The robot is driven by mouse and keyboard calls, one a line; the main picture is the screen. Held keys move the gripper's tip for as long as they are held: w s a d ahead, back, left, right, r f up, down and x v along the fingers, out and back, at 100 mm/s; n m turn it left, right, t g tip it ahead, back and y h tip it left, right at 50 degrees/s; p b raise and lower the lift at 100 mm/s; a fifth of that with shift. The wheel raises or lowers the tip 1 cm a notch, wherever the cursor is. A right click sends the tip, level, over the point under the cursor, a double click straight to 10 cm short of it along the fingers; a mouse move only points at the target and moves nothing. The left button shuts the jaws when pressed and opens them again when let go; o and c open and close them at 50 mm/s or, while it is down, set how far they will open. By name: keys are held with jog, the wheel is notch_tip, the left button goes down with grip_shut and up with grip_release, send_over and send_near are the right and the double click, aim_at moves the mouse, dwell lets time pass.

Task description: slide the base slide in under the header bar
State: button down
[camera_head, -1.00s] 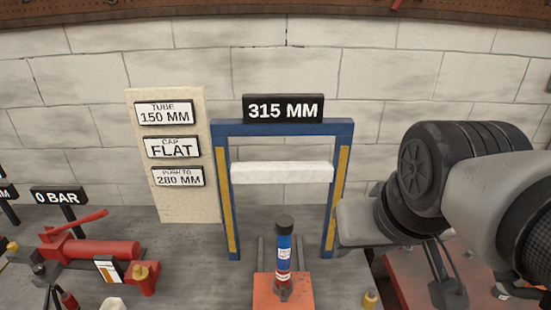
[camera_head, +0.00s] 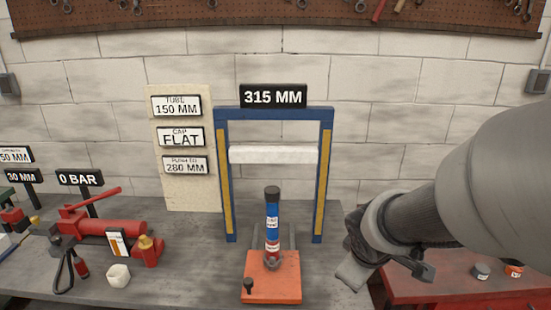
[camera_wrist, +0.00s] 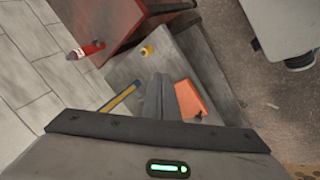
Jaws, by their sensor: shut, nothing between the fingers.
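The base slide (camera_head: 272,290) is an orange plate on the grey bench, in front of the blue frame (camera_head: 224,190). A blue and red cylinder (camera_head: 272,225) with a black top stands upright on it. A small dark knob (camera_head: 249,285) sits at its front left. The header bar (camera_head: 273,154) is a white bar across the frame, above and behind the cylinder. My gripper (camera_head: 350,274) is right of the base slide, apart from it. In the wrist view my gripper's fingers (camera_wrist: 157,97) are together and empty, with the orange base slide (camera_wrist: 190,100) beside them.
A red pump (camera_head: 105,238) and a white cup (camera_head: 118,276) stand left on the bench. A sign board (camera_head: 190,190) stands behind. A red cabinet (camera_head: 450,290) is at the right. A yellow-capped item (camera_wrist: 147,50) shows in the wrist view.

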jog(key=w+a+f+n+y+b, duration=0.3)
jog(key=a+f+n, duration=0.15)
jog(key=f, duration=0.75)
jog(key=n+y+b, duration=0.3)
jog(key=y+b, duration=0.1)
jog(key=b, duration=0.4)
send_near(277, 302)
jog(key=a+f, duration=0.4)
jog(key=shift+w+f, duration=0.15)
jog(key=shift+w, duration=0.85)
jog(key=shift+p, duration=0.3)
